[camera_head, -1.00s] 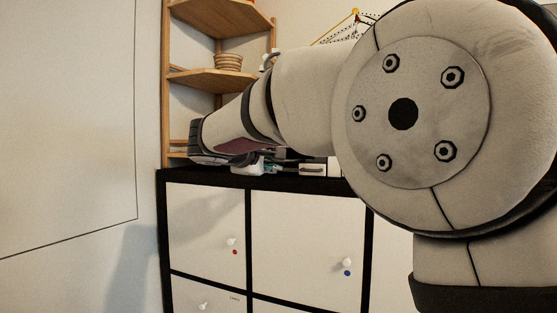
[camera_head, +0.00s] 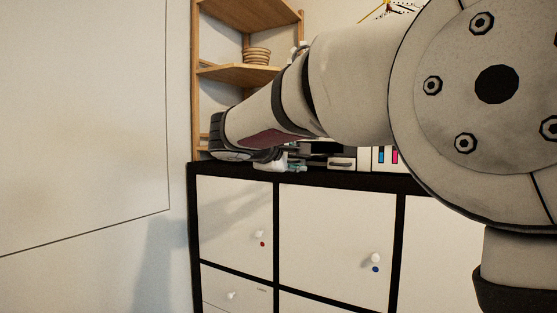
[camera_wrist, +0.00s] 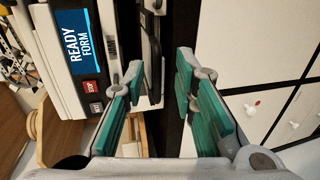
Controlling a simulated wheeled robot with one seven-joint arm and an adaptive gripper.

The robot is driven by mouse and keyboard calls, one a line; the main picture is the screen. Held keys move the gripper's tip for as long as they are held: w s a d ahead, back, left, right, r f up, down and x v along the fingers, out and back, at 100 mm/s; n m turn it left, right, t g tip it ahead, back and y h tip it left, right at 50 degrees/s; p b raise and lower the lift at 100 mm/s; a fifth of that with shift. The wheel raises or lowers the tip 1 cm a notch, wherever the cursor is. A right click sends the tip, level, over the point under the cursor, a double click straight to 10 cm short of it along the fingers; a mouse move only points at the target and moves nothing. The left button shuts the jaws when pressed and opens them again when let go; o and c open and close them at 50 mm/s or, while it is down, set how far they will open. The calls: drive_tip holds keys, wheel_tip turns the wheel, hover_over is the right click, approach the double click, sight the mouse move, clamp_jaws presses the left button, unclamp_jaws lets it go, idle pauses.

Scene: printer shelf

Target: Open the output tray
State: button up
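The printer (camera_wrist: 95,45) fills the upper left of the wrist view, turned sideways, with a blue "READY FORM" screen (camera_wrist: 77,45) and red and dark buttons. A pale and black protruding part (camera_wrist: 152,45) at its front edge may be the output tray; I cannot tell for sure. My gripper (camera_wrist: 160,72) is open, its green-padded fingers spread. The left finger is close to the printer's front and the right finger is over the cabinet side. Nothing is visibly held. In the head view my arm hides most of the printer, and coloured ink marks (camera_head: 387,157) show below it.
The printer stands on a black-framed cabinet (camera_head: 300,181) with white doors. A small drawer front with a handle (camera_head: 342,163) shows beside the ink marks. A wooden corner shelf (camera_head: 236,73) with a striped bowl (camera_head: 257,56) stands behind. A plain wall (camera_head: 80,120) is at left.

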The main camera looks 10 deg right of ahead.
drive_tip(key=v, duration=1.1)
drive_tip(key=shift+s+a, duration=0.15)
drive_tip(key=shift+s, duration=0.05)
